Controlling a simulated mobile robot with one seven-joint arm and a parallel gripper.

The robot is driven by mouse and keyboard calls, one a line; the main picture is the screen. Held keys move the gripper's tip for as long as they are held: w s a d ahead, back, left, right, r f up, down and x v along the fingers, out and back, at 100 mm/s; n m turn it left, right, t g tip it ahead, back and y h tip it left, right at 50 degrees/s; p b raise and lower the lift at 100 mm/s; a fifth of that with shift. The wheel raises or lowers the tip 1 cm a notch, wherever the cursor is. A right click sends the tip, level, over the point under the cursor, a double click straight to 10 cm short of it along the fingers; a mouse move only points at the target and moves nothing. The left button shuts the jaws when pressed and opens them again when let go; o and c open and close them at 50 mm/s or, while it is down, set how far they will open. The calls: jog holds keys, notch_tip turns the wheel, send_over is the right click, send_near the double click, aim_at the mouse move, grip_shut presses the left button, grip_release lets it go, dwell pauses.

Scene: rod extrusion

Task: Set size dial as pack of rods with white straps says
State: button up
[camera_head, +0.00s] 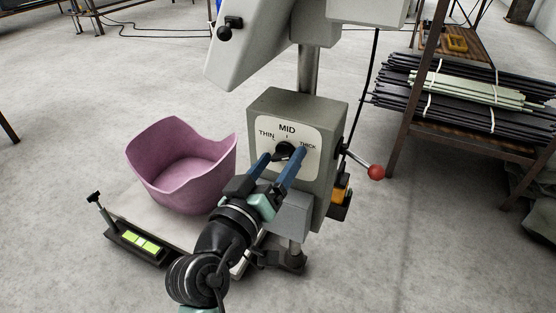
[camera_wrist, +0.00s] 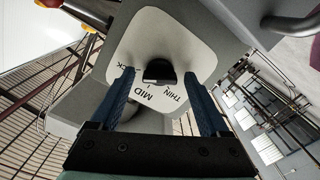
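The size dial (camera_head: 285,150) is a black knob on a white plate marked THIN, MID and THICK, on the front of a grey machine box. It also shows in the wrist view (camera_wrist: 159,73). My gripper (camera_head: 284,156) is open, with one blue finger on each side of the knob; in the wrist view a gap shows beside the knob. I cannot tell clearly which mark the knob points to. Rods with white straps (camera_head: 480,88) lie on the rack at right; pale green rods lie among dark ones.
A pink bin (camera_head: 181,165) stands on the machine's pale base, left of the box. A lever with a red ball (camera_head: 376,172) sticks out on the box's right. A brown metal rack (camera_head: 402,130) holds the rods.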

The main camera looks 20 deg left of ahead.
jog(key=shift+s, duration=0.1)
jog(key=s+p, duration=0.3)
jog(key=s, duration=0.9)
jog(key=shift+s+a, duration=0.2)
jog(key=shift+s, duration=0.2)
jog(key=w+d+r+m+t+p, duration=0.1)
jog(key=w+d+r+p, duration=0.15)
jog(key=r, duration=0.65)
jog(key=w+d+r+m+t+p, duration=0.1)
jog(key=w+d+r+m+p, duration=0.15)
jog(key=r, duration=0.65)
jog(key=w+d+r+m+t+p, duration=0.1)
jog(key=w+d+r+t+p, duration=0.2)
jog(key=r, duration=0.6)
jog(key=s+d+r+m+t+p, duration=0.15)
jog(key=s+d+r, duration=0.3)
jog(key=r, duration=0.85)
jog(key=s+d+r+t+p, duration=0.25)
jog(key=s+d+r, duration=0.2)
jog(key=r, duration=0.75)
notch_tip(320, 180, up, 37)
jog(key=w+p, duration=0.1)
jog(key=p, duration=3.6)
jog(key=shift+f+n+y, duration=0.2)
jog(key=shift+n+y, duration=0.1)
jog(key=shift+w+a, duration=0.1)
